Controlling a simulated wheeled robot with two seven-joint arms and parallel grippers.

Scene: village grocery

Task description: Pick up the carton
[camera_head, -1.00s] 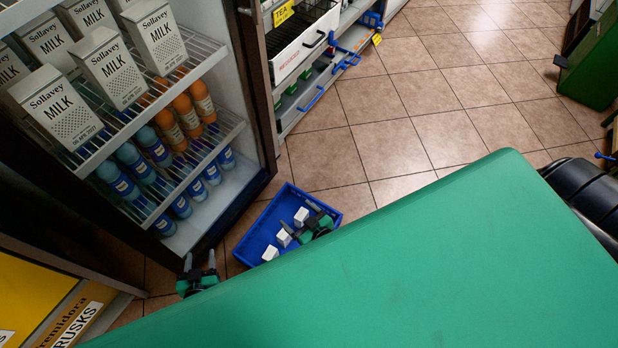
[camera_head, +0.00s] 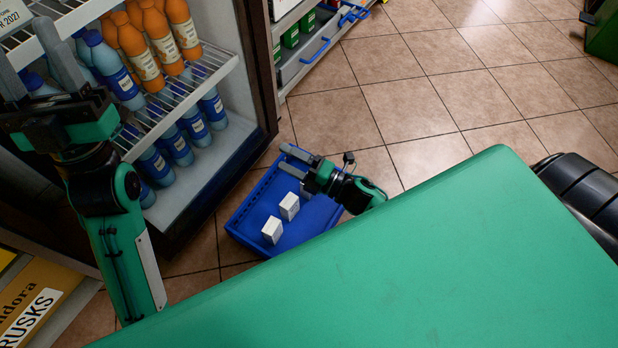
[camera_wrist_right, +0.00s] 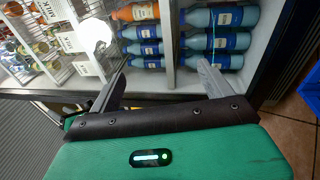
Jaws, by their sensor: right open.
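Small white cartons (camera_head: 289,206) stand in the blue crate (camera_head: 237,238) on the floor; one is partly hidden by my right gripper. A milk carton (camera_head: 13,14) on an upper fridge shelf is cut off at the top left of the head view. Milk cartons (camera_wrist_right: 84,64) also show small in the right wrist view. My right gripper (camera_head: 292,164) is open over the crate's back part, pointing at the fridge; its fingers (camera_wrist_right: 160,80) are apart with nothing between them. My left gripper (camera_head: 25,48) is raised in front of the fridge shelves, fingers apart, apparently empty.
The fridge holds orange bottles (camera_head: 179,26) and blue bottles (camera_head: 119,78) on wire shelves; its dark frame (camera_head: 262,95) stands beside the crate. A rusks box (camera_head: 35,308) is at the lower left. The tiled floor (camera_head: 450,80) behind is clear.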

